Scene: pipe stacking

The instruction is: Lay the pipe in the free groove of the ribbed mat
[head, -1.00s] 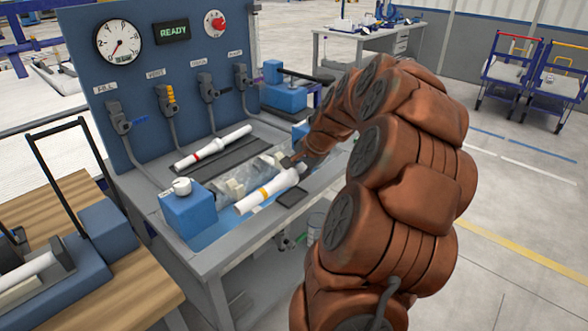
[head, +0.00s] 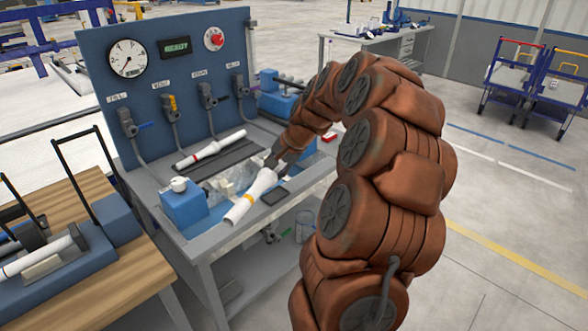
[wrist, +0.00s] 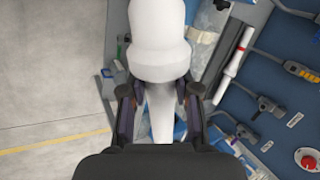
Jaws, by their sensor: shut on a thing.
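The held pipe (head: 250,196) is white with a yellow band and a wider end. The dark ribbed mat (head: 228,158) lies behind, near the panel. A white pipe with a red band (head: 211,149) lies along its back side; it also shows in the wrist view (wrist: 232,62). The single grooves are too small to make out.
A blue box with a white knob (head: 184,203) stands left of the held pipe. A clear plastic wrap (head: 225,184) lies between pipe and mat. A small dark pad (head: 274,197) is at the front edge. The panel with valves (head: 180,80) rises behind the mat.

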